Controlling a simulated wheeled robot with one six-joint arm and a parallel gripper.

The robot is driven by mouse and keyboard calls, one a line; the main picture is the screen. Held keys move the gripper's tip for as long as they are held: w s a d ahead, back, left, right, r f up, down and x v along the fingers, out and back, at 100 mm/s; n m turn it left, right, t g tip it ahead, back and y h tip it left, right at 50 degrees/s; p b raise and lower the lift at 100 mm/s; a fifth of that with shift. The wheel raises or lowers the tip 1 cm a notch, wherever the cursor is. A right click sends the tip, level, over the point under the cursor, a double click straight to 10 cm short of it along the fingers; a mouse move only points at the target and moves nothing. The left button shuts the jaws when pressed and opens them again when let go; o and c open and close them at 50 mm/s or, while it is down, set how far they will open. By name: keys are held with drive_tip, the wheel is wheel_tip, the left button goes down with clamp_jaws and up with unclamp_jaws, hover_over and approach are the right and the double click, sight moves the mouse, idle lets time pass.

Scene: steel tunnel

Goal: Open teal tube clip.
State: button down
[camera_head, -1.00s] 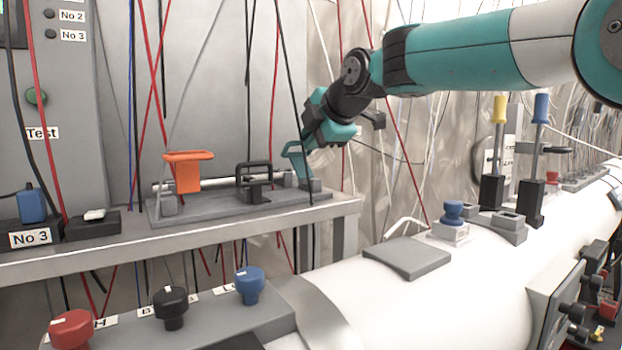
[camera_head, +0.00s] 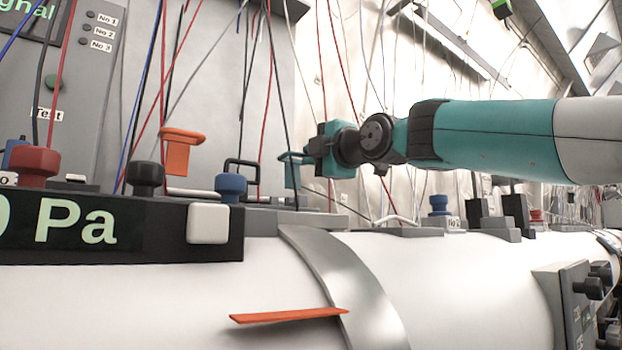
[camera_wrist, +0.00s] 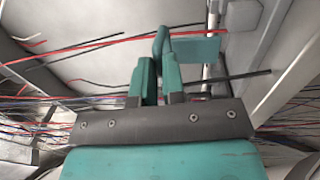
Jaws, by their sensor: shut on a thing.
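The teal tube clip (camera_head: 292,176) stands at the right end of the row of clips in the head view, upright on its rail. My gripper (camera_head: 304,160) reaches it from the right, at the upper part of the clip. In the wrist view, my gripper's two teal fingers (camera_wrist: 158,77) are close together, shut on the clip's narrow edge, and the clip's flat teal plate (camera_wrist: 197,50) extends to the right beyond them. The exact contact and the clip's foot are partly hidden by the fingers. The orange clip (camera_head: 182,154) and black clip (camera_head: 241,167) stand to the left.
A white pipe (camera_head: 450,280) with a metal band (camera_head: 345,285) fills the front. A pressure display (camera_head: 70,228) and blue knob (camera_head: 230,184) stand in front of the clip row. Many cables (camera_head: 268,90) hang around the arm. The wall panel (camera_head: 200,60) stands behind.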

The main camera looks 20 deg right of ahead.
drive_tip(key=shift+s+f+t+b, duration=0.1)
drive_tip(key=shift+t+b, duration=0.2)
drive_tip(key=shift+b, duration=0.15)
drive_tip(key=shift+y, duration=0.3)
drive_tip(key=c, duration=1.2)
unclamp_jaws()
drive_tip(key=b+v, duration=1)
drive_tip(key=v, duration=0.7)
drive_tip(key=shift+s, duration=0.25)
